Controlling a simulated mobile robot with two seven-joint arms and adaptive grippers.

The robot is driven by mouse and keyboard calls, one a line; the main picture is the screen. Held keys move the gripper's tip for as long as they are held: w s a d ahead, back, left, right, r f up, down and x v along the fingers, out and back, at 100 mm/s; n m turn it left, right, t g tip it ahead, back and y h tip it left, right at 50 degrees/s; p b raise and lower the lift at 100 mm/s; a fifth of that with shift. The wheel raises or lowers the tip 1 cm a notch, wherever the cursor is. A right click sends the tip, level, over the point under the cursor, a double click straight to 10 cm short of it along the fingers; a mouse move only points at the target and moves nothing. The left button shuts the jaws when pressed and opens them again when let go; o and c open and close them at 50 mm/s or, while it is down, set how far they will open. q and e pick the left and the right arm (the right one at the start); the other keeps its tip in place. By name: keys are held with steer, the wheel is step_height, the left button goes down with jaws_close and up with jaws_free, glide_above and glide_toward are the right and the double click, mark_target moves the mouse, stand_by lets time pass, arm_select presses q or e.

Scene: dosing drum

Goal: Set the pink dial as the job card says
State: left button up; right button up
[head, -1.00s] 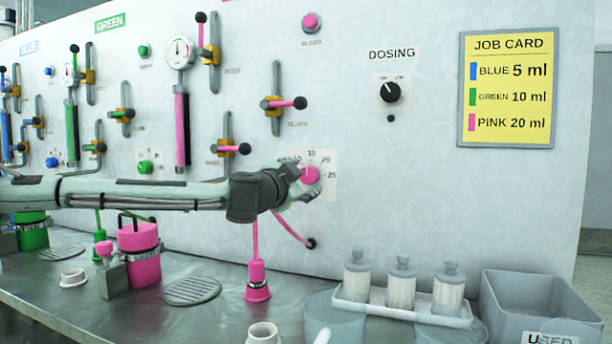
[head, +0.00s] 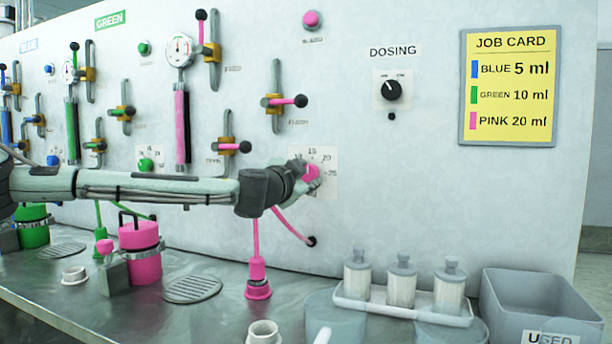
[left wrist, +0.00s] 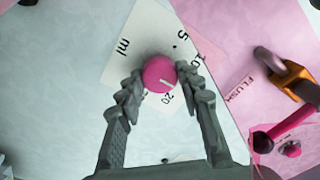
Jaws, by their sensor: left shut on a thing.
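The pink dial (head: 312,172) sits on a white scale plate on the panel; 15, 20 and 25 show around it in the head view. My left gripper (head: 301,176) is shut on the dial, and its fingers (left wrist: 160,88) stand on both sides of the knob (left wrist: 158,72) in the left wrist view. There the dial's white mark points down and right, seemingly between the finger-hidden 15 and the 20. The job card (head: 509,87) reads blue 5 ml, green 10 ml, pink 20 ml. My right gripper is out of view.
A black dosing knob (head: 391,90) is up and right of the dial. Pink-handled valves (head: 287,101) lie to its upper left. Below on the bench are a pink plunger-like fitting (head: 258,277), a white rack (head: 372,311) of jars and a grey bin (head: 541,304).

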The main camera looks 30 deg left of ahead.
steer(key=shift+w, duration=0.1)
arm_select(q)
steer(key=shift+m+b, duration=0.45)
steer(key=shift+m, duration=0.15)
steer(key=m+b, duration=0.1)
steer(key=m, duration=0.3)
steer(key=shift+b, duration=0.35)
steer(key=shift+m+b, duration=0.4)
steer(key=shift+m, duration=1.3)
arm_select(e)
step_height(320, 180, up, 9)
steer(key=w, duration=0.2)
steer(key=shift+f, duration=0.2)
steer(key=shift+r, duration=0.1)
arm_select(q)
steer(key=o, duration=1.1)
steer(key=shift+o, duration=0.2)
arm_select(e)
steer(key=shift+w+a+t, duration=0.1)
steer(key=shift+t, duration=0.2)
